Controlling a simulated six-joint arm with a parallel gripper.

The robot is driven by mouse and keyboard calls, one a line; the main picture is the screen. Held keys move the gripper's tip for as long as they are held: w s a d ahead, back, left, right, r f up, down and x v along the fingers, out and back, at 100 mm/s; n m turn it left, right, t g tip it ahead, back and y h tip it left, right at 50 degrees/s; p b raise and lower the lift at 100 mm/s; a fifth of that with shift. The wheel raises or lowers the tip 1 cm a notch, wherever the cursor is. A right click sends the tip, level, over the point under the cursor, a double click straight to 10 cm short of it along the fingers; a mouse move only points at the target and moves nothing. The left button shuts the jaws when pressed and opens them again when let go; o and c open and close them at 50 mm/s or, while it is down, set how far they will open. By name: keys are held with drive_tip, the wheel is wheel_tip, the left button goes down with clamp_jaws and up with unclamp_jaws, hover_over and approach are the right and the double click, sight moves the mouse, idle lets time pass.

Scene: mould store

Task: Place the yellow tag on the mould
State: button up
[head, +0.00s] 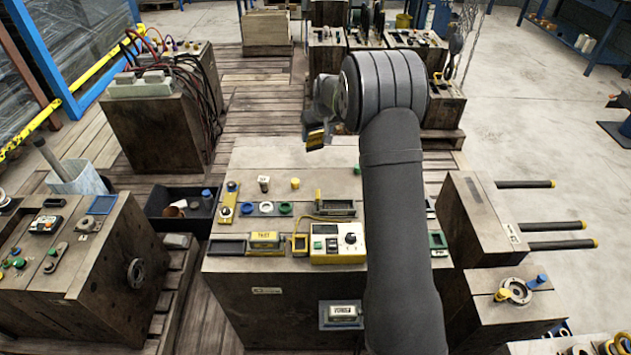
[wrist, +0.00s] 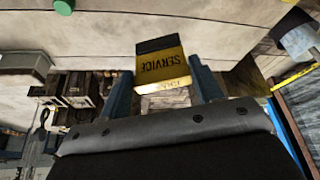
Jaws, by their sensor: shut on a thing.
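My gripper (head: 318,120) is shut on a yellow tag (head: 316,139) in the head view, held up above the far part of the central block. In the wrist view the tag (wrist: 162,70) sits between the two fingers (wrist: 168,88); it reads SERVICE and has a dark strip along one edge. The large central block (head: 240,285) looks like a mould and carries several small fittings on top. Another yellow tag (head: 265,237), reading TEST, lies in a holder near its front edge. Which block the task calls the mould is not certain. My arm hides part of the central block's right side.
A yellow control box (head: 338,243) and an empty-looking dark holder (head: 227,247) are on the central block. A block with cables (head: 160,125) stands far left. Rods with yellow ends (head: 558,226) stick out at right. A dark bin (head: 190,222) is left of the central block.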

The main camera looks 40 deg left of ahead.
drive_tip(key=shift+s+a+f, duration=0.9)
drive_tip(key=shift+a+f, duration=0.75)
drive_tip(key=shift+f, duration=0.15)
drive_tip(key=shift+s+a+f, duration=0.9)
drive_tip(key=shift+a+f, duration=0.75)
drive_tip(key=shift+f, duration=0.1)
drive_tip(key=shift+s+a+f, duration=0.9)
drive_tip(key=shift+a+f, duration=0.75)
drive_tip(key=shift+f, duration=0.15)
drive_tip(key=shift+f, duration=0.15)
drive_tip(key=o, duration=1)
drive_tip(key=shift+c, duration=0.2)
drive_tip(key=shift+d+r, duration=0.1)
drive_tip(key=shift+r, duration=0.35)
drive_tip(key=v, duration=1.1)
drive_tip(key=shift+d+r, duration=0.1)
